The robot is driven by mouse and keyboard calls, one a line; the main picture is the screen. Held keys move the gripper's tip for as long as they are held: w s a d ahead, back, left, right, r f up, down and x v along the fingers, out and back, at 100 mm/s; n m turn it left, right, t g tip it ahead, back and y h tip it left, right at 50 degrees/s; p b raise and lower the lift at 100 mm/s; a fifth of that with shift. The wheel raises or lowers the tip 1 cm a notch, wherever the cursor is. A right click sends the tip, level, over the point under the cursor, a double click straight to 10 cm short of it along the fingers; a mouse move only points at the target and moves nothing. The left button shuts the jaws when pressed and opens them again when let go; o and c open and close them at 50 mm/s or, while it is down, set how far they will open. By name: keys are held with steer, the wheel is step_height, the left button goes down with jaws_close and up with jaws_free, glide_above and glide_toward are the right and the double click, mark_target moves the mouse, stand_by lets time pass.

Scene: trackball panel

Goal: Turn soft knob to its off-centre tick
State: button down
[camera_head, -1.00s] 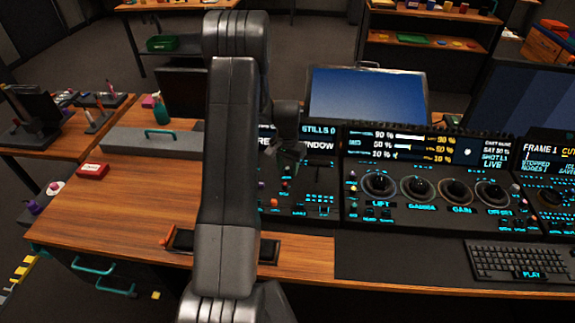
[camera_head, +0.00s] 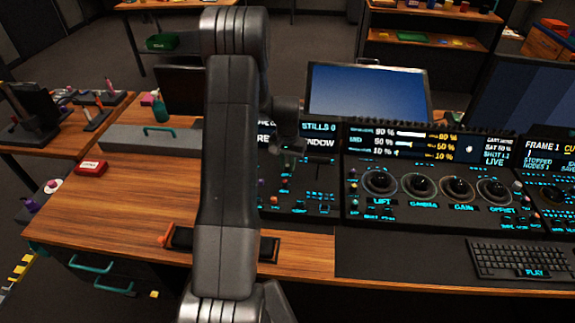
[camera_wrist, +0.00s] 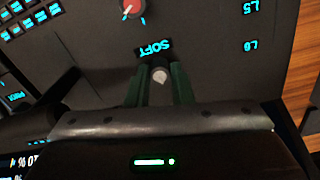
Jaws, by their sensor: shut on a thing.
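The soft knob (camera_wrist: 160,76) is a small grey knob in the wrist view, next to the glowing SOFT label (camera_wrist: 154,48). My gripper (camera_wrist: 161,82) has its two dark green fingers on either side of it, shut on the knob. The knob's pointer and its off-centre tick cannot be made out between the fingers. In the head view my gripper (camera_head: 288,153) is over the left section of the panel, partly behind my arm, and the knob cannot be made out there.
A red-capped knob (camera_wrist: 132,8) with blue ticks stands close by in the wrist view. Lit buttons (camera_wrist: 28,20) are at upper left. Trackballs (camera_head: 380,184) and a keyboard (camera_head: 520,260) lie to the right in the head view. A monitor (camera_head: 368,90) stands behind.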

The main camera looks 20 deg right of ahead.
mark_target(287, 165)
steer(key=n+b, duration=0.2)
steer(key=n, duration=0.2)
steer(key=shift+n+b, duration=0.75)
steer(key=shift+n, duration=1.35)
steer(key=c, duration=1.3)
jaws_free()
steer(key=shift+r, duration=0.1)
step_height(287, 165, up, 14)
steer(key=shift+f, duration=0.15)
step_height(287, 165, down, 14)
steer(key=shift+r, duration=0.1)
